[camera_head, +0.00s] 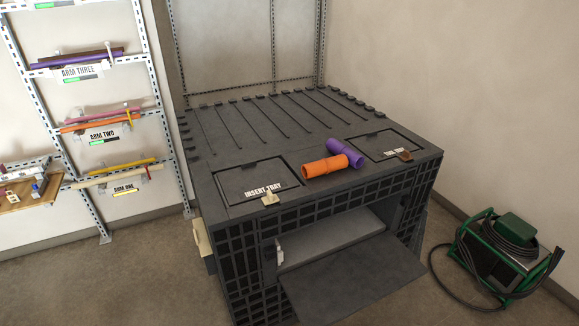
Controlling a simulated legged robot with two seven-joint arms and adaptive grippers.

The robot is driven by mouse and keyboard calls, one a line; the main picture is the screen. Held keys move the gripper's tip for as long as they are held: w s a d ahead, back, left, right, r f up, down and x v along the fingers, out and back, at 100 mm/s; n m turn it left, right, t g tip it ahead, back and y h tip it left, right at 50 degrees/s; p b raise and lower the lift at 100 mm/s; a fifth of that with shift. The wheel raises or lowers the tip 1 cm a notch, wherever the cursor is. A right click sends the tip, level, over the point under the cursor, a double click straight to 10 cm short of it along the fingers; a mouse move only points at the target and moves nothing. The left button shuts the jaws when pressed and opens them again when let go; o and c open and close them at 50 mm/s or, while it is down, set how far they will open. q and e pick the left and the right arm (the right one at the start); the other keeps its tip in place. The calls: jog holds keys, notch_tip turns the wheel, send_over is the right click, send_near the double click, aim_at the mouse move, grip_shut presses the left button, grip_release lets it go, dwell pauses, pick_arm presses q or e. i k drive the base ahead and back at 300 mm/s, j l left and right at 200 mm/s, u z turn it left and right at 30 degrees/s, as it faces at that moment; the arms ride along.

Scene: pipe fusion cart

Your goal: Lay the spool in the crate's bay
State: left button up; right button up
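An orange pipe piece (324,167) with a raised band lies on top of the dark grey crate (235,150). A purple pipe piece (344,152) lies at an angle against or right beside it. I cannot tell whether the two are joined, or which the task calls the spool. The crate's front has an open bay (335,238), with its flap (355,280) folded down and outward. The visible part of the bay looks empty; its depth is partly hidden. Neither of my grippers is in view.
The crate top has an "INSERT TRAY" panel (245,178), a smaller panel (385,143) and slots behind. Shelves (95,75) with labelled pipes stand left. A green-framed machine (500,250) with black hose stands on the floor at right.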

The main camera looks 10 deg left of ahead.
aim_at(363, 223)
jog(key=i+l+u, duration=0.2)
jog(key=u, duration=0.15)
jog(key=i+l+u, duration=0.15)
jog(key=l+u, duration=0.15)
jog(key=l, duration=0.2)
jog(key=i+l+u, duration=0.15)
jog(key=l+u, duration=0.2)
